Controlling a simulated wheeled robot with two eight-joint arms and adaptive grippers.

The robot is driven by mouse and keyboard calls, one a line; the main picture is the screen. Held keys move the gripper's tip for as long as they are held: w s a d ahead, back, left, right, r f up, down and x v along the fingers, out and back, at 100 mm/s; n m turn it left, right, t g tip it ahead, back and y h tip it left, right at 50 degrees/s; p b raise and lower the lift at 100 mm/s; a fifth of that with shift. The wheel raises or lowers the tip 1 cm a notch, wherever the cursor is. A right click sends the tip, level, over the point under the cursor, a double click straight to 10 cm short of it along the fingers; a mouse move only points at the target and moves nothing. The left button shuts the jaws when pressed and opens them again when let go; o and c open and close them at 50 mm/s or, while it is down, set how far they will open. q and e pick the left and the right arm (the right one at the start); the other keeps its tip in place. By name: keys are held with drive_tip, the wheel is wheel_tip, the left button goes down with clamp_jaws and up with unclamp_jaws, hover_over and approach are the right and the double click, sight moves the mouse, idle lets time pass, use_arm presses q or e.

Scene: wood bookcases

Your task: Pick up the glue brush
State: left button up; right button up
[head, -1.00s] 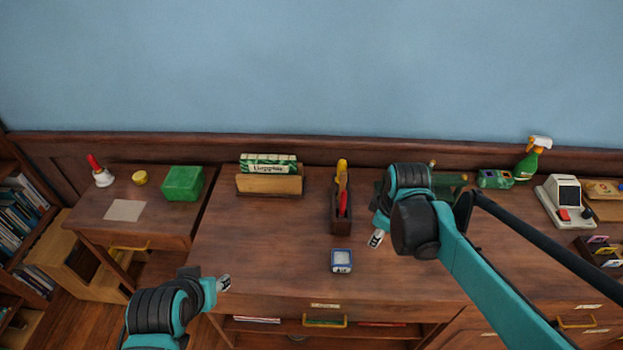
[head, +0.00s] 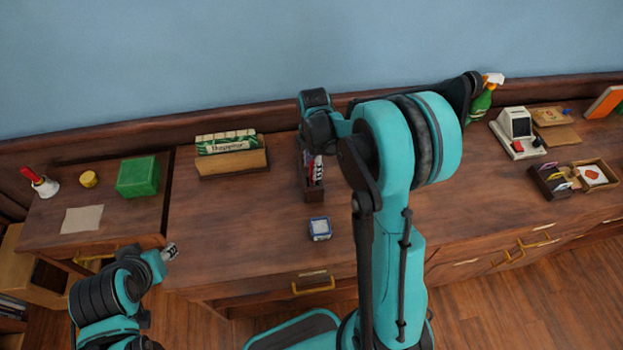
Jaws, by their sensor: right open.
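A narrow dark wooden holder (head: 314,195) stands on the desk, right of the letter rack. A yellow and a red tool stood in it a second ago; now my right arm covers most of them, and I cannot tell which is the glue brush. My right gripper (head: 314,166) is open, pointing down over the holder's opening. I cannot tell whether its fingers touch anything inside. My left gripper (head: 170,250) is small in view, at the left desk's front edge, away from the holder.
A small blue-and-white box (head: 320,228) lies in front of the holder. A wooden rack with a green-and-white box (head: 226,142) stands to its left.

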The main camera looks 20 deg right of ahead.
drive_tip(key=shift+f, duration=0.9)
clamp_jaws()
drive_tip(key=shift+r, duration=0.15)
